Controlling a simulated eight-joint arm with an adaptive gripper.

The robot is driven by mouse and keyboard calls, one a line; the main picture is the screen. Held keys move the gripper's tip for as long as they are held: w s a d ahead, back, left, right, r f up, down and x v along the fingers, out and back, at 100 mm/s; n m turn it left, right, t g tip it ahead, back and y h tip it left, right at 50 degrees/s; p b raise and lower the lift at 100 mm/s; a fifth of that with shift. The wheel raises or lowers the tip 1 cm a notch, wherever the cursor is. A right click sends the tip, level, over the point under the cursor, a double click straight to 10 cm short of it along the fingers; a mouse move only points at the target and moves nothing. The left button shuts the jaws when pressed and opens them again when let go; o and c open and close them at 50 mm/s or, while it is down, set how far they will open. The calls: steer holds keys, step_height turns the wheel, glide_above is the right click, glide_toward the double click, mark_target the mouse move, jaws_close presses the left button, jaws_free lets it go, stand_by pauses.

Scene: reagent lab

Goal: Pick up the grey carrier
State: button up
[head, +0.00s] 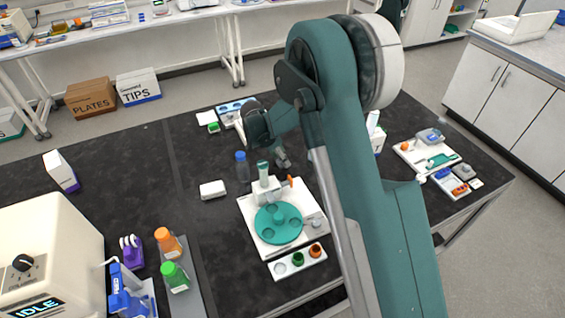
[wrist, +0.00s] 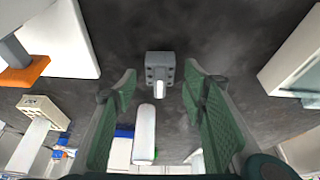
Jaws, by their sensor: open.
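The grey carrier (wrist: 160,66), a small block with dark holes along its face, is on the dark bench in the wrist view. A short white piece sticks out at its lower edge. My gripper (wrist: 160,84) is open, with its green fingers on either side of the view. The carrier shows in the gap between the fingertips, and the fingers are not closed on it. In the head view my arm covers much of this area, and I cannot clearly tell the carrier from my gripper there.
A white stand with a teal disc (head: 279,224) is at the middle of the bench. A blue-capped bottle (head: 242,168) and a small white box (head: 212,190) are to its left and behind. A white rounded piece (wrist: 145,133) shows between my fingers in the wrist view.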

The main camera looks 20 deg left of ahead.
steer(key=shift+w+d+f, duration=0.15)
steer(key=shift+f, duration=0.4)
steer(key=shift+c, duration=0.7)
steer(key=c, duration=0.9)
